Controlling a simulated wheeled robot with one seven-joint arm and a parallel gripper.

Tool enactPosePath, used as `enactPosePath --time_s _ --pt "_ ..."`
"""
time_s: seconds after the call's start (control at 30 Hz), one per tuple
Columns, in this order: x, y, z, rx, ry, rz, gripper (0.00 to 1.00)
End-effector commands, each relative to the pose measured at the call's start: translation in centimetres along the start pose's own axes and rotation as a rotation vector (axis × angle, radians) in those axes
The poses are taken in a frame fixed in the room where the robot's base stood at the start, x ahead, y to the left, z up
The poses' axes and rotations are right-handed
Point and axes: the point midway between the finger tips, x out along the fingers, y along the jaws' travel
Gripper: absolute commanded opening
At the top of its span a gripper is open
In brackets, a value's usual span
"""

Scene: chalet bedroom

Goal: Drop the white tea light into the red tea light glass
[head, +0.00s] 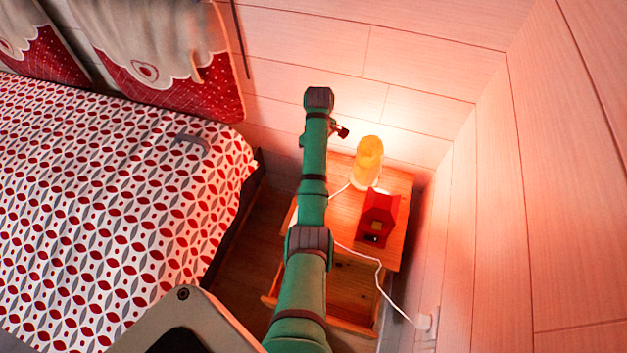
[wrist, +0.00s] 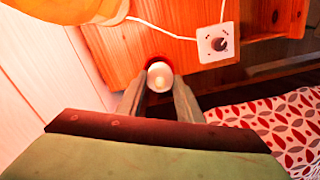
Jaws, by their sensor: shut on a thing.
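The white tea light (wrist: 160,78) is between the fingertips of my gripper (wrist: 159,86) in the wrist view, and the gripper is shut on it. A red rim, apparently the red tea light glass (wrist: 157,61), shows just beyond the tea light, near the wooden nightstand's edge. The tea light covers most of the glass, so I cannot tell how far apart they are. In the head view my arm hides the gripper, the tea light and the glass.
The nightstand (head: 343,221) bears a glowing lamp (head: 368,158) and a red object (head: 379,212). A white square with a grey knob (wrist: 217,43) and a white cable lie near the glass. The patterned bed (head: 110,190) stands left, plank walls behind and right.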

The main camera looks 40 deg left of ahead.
Motion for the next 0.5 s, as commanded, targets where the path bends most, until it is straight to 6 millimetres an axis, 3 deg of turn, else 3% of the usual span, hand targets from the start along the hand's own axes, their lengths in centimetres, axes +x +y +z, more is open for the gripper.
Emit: enactPosePath --time_s 0.2,0.5 --pt "2.1 0.0 0.0 0.0 0.0 0.0 0.11" --pt "3.0 -0.1 -0.1 -0.002 0.001 0.0 0.11"
